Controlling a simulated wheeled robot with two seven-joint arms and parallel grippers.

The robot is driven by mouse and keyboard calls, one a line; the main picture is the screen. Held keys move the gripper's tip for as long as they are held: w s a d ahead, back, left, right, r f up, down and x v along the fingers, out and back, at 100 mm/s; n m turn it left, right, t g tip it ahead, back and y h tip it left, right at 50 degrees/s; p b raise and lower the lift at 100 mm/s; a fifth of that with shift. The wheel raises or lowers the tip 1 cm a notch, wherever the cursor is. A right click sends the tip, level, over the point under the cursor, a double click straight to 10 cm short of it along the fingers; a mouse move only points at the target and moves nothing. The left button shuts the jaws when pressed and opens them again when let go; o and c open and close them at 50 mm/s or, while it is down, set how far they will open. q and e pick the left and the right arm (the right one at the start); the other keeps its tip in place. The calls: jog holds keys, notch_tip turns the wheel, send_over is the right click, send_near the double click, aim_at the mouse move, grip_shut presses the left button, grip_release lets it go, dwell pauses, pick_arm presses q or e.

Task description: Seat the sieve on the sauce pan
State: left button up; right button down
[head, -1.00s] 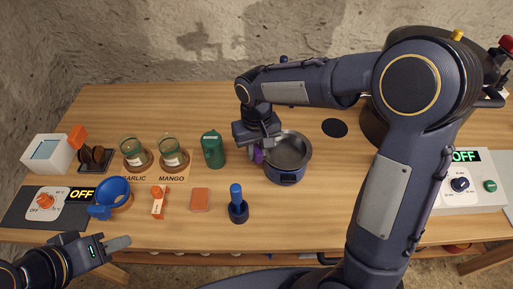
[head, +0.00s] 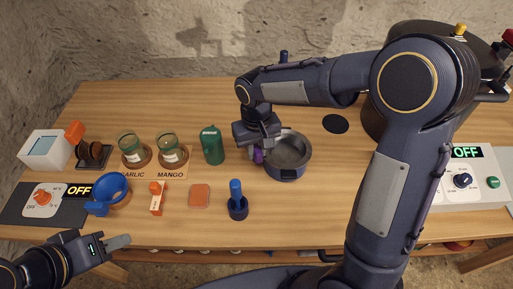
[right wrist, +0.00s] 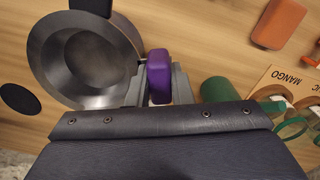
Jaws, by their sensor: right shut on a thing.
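My right gripper (right wrist: 158,84) is shut on a purple handle (right wrist: 158,68) at the pan's left side in the head view (head: 258,156). Whether the handle belongs to the sieve is unclear. My left gripper (head: 117,243) is by the front left edge; its jaw opening is unclear.
A green bottle (head: 212,146) stands just left of the pan. Two glass jars (head: 130,150), a blue funnel-like piece (head: 113,190), an orange pad (head: 200,195) and a blue upright tool (head: 237,205) are further left. A large dark pot (head: 380,125) stands behind my right arm.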

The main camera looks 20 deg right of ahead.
jog(key=c, duration=1.2)
grip_release()
notch_tip(320, 180, up, 8)
jog(key=shift+f, duration=0.1)
